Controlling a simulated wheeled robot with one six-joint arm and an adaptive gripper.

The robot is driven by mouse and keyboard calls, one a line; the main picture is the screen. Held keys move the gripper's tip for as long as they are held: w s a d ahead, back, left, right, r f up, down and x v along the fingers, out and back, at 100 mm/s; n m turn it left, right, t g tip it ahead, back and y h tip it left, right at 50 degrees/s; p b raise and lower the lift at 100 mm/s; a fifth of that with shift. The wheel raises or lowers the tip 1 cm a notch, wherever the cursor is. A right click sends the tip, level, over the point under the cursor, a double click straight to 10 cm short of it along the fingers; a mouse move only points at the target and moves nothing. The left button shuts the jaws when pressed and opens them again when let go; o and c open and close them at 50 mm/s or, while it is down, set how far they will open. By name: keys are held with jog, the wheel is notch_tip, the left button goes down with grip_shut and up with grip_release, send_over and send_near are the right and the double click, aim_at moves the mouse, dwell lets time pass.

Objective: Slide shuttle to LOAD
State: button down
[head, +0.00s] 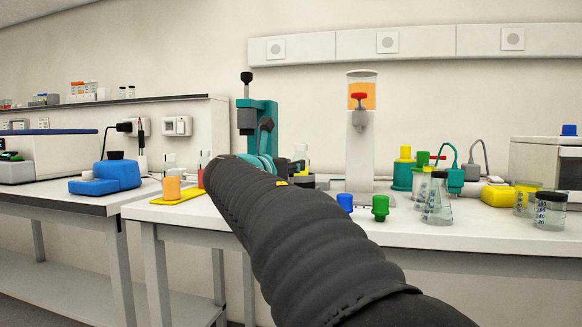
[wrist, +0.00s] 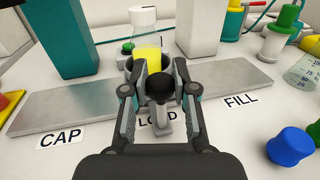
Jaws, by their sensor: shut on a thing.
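The shuttle's black ball knob (wrist: 161,88) stands on a grey post between the fingers of my gripper (wrist: 160,78), which is shut on it. Just behind the knob, the shuttle's dark grey holder (wrist: 133,65) carries a clear vessel with yellow liquid (wrist: 149,57). The LOAD label (wrist: 158,119) lies in front of the knob, partly covered by my gripper. The metal track (wrist: 70,108) runs left and right of the shuttle, with the CAP label (wrist: 60,137) at left and the FILL label (wrist: 241,100) at right. In the head view my arm hides most of the shuttle.
A teal press (head: 258,115) stands behind on the left, and a juice dispenser (head: 360,150) with a red tap on the right. Blue (wrist: 291,146) and green caps (head: 380,207) and a flask (head: 437,203) stand at right. A yellow tray (head: 178,197) with tubes is at left.

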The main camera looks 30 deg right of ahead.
jog(key=shift+r, duration=0.1)
jog(key=c, duration=0.9)
grip_release()
jog(key=v, duration=1.2)
